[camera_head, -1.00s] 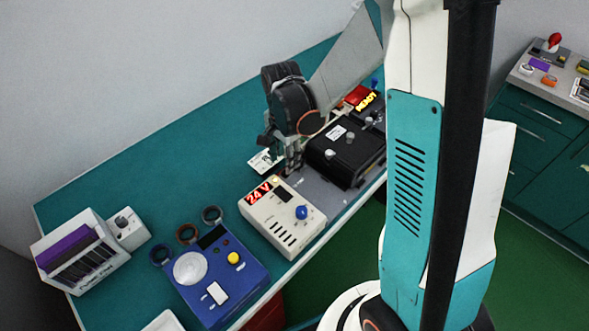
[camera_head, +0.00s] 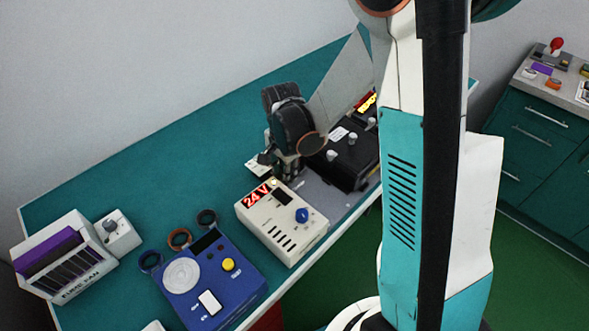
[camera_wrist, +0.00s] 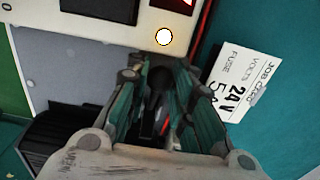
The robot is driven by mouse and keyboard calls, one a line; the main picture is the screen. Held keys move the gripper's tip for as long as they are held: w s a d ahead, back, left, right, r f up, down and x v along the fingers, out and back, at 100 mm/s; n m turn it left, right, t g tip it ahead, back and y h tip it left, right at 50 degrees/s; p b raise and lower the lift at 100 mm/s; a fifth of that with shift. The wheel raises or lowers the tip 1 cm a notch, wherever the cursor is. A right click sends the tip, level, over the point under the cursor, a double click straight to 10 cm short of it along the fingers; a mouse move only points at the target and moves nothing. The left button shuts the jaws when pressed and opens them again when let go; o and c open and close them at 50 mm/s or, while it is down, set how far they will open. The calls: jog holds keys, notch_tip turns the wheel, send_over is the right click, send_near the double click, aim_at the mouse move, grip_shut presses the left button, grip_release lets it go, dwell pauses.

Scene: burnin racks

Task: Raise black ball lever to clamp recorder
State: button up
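In the head view my gripper (camera_head: 284,168) points down between the cream 24 V unit and the black box with knobs (camera_head: 345,155), which may be the recorder. In the wrist view my gripper (camera_wrist: 158,82) has its two fingers spread, with a gap between them. A dark rounded thing (camera_wrist: 160,76) shows in that gap; it looks like the black ball lever, but I cannot tell whether the fingers touch it. Part of a black ribbed box (camera_wrist: 68,135) shows at lower left. The lever's lower part is hidden by my fingers.
The cream 24 V unit (camera_head: 282,220) stands close in front of my gripper. A job card (camera_wrist: 243,84) lies beside it. The teal bench (camera_head: 150,160) behind is clear.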

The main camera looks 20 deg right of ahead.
grip_shut()
jog(key=shift+r, duration=0.1)
